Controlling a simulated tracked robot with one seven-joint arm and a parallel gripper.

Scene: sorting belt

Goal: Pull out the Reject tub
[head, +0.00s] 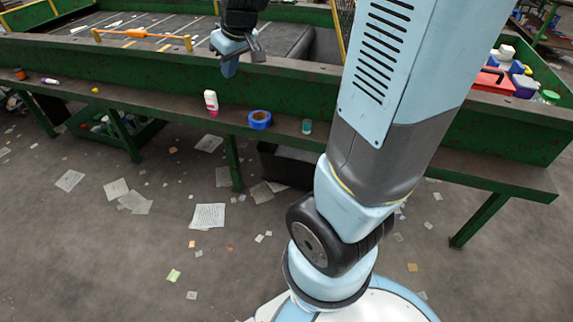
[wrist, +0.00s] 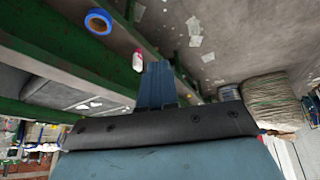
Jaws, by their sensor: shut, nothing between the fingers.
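A dark tub (head: 285,167) stands on the floor under the belt frame, partly hidden behind my arm. A green tub (head: 146,134) with several items in it stands under the frame further left. I see no readable label, so I cannot tell which is the Reject tub. My gripper (head: 230,68) is above the frame's front wall, well above and apart from both tubs. Its blue fingers (wrist: 157,80) are shut and empty in the wrist view.
A blue tape roll (head: 260,120), a white-and-pink bottle (head: 211,102) and a small teal item (head: 307,127) stand on the front ledge (head: 165,107). Green legs (head: 232,163) stand between the tubs. A red box (head: 490,80) is at right. Papers litter the open floor.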

